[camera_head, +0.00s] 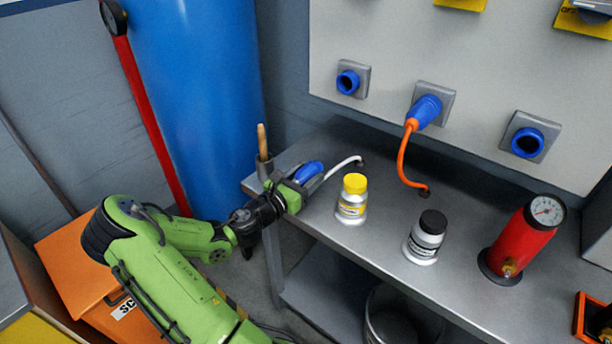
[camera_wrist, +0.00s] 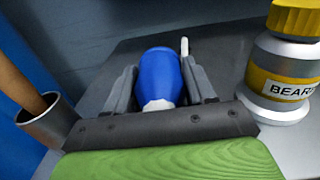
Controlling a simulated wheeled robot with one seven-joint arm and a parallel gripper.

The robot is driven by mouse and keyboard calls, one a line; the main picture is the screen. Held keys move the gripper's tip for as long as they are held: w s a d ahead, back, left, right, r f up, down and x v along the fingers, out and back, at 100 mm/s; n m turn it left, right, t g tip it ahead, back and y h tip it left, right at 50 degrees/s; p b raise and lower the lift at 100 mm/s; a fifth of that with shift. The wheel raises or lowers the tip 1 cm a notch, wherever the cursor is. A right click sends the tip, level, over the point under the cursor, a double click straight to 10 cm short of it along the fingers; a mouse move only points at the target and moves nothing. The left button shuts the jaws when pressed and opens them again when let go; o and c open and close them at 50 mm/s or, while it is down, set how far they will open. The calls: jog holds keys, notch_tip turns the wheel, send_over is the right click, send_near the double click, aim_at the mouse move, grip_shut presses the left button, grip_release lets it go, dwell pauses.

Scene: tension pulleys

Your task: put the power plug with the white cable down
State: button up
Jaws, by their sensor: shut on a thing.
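The blue power plug (camera_head: 308,172) with the white cable (camera_head: 343,165) is at the left end of the grey metal table (camera_head: 385,225). My gripper (camera_head: 296,182) is shut on it. In the wrist view the plug (camera_wrist: 160,76) sits between the two dark fingers of my gripper (camera_wrist: 161,84), with a bit of white cable (camera_wrist: 184,47) behind it. The cable runs to a dark hole in the tabletop. I cannot tell whether the plug touches the tabletop.
A yellow-capped bottle (camera_head: 352,200) stands just right of the plug. A holder with a wooden handle (camera_head: 262,142) is close on the left. A dark-capped bottle (camera_head: 426,238) and a red gauge cylinder (camera_head: 520,240) stand farther right. An orange-cabled plug (camera_head: 425,112) is in a wall socket.

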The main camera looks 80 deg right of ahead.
jog(key=shift+f, duration=0.35)
jog(key=o, duration=1.4)
jog(key=shift+r, duration=0.25)
jog(key=w+a+f+m+t+y+p, duration=0.1)
jog(key=w+a+m+t+y, duration=0.2)
jog(key=a, duration=0.5)
jog(key=w+a+f+m+y+p, duration=0.1)
jog(key=w+a+m+y, duration=0.35)
jog(key=a, duration=0.45)
jog(key=w+a+f+m+t+y+p, duration=0.1)
jog(key=w+a+m+t+y, duration=0.2)
jog(key=a, duration=0.5)
jog(key=s+a+r+m+t+y, duration=0.1)
jog(key=a+r+t+y, duration=0.1)
jog(key=a+r, duration=0.3)
jog(key=a+r+m+t+y, duration=0.1)
jog(key=a+r+t+y, duration=0.1)
jog(key=a+r, duration=0.3)
jog(key=s+a+r+m+t+y, duration=0.1)
jog(key=a+r, duration=0.3)
jog(key=a, duration=0.6)
jog(key=shift+s+a+r+t+y, duration=0.15)
jog(key=shift+s+r+t+y, duration=0.2)
jog(key=shift+t+y, duration=0.35)
